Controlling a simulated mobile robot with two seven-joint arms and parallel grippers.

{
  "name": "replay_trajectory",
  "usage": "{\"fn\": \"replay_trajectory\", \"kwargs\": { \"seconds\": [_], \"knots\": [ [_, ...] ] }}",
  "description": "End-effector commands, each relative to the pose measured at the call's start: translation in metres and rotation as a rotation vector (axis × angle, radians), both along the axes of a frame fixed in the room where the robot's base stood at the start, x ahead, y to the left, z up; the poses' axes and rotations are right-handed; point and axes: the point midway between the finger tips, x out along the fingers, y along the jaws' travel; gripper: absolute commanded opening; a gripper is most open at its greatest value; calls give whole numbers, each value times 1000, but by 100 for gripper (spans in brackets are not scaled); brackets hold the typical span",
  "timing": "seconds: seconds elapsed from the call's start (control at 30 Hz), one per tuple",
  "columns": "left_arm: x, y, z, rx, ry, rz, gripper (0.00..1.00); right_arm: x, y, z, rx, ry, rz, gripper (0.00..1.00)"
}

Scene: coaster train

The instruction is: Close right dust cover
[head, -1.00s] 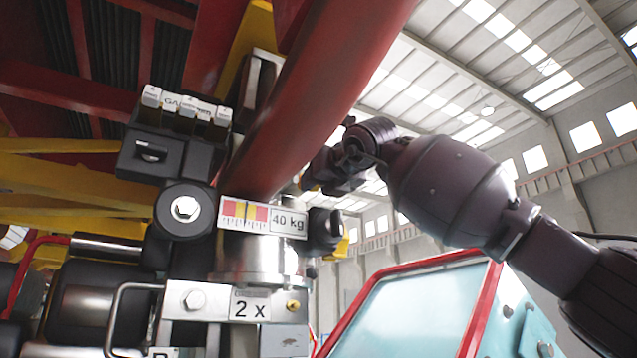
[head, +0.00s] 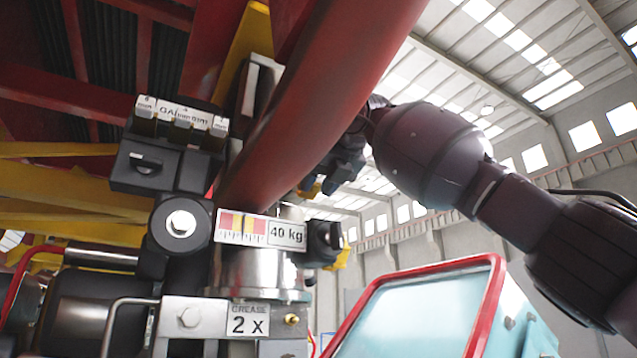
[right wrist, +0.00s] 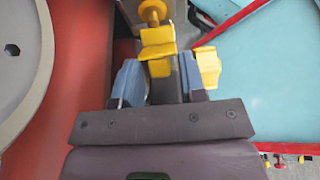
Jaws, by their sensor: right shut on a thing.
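My right gripper (head: 312,188) shows in the head view, partly hidden behind a thick red tube (head: 310,100). In the right wrist view its two blue fingertips (right wrist: 160,82) are closed on a narrow dark part (right wrist: 167,88). A yellow clip (right wrist: 158,52) lies at the top of that part, and a yellow tab (right wrist: 207,67) is beside the right fingertip. I cannot tell for certain whether the held part is the right dust cover. A black fitting with a yellow edge (head: 324,240) sits below the gripper in the head view. My left gripper is not in view.
A metal hub with a "40 kg" label (head: 288,235) stands below the red tube. A teal box with a red rim (head: 495,290) is at lower right. In the right wrist view a large grey disc (right wrist: 18,60) is at left. Open hall space lies behind my right arm.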

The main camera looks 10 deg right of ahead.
Motion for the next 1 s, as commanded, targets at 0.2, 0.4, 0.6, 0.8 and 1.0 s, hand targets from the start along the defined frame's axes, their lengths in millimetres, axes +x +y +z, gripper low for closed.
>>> {"fn": "replay_trajectory", "kwargs": {
  "seconds": [0.2,0.4,0.6,0.8,1.0],
  "knots": [
    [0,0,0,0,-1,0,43,0,0,1,2,-4,0,47],
    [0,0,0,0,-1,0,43,-1,0,1,1,-3,0,47],
    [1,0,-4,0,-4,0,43,-14,-6,6,1,-4,-1,47],
    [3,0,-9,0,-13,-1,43,-44,-19,18,3,-6,0,47],
    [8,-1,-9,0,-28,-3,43,-73,-31,30,2,-5,0,47]
  ]
}}
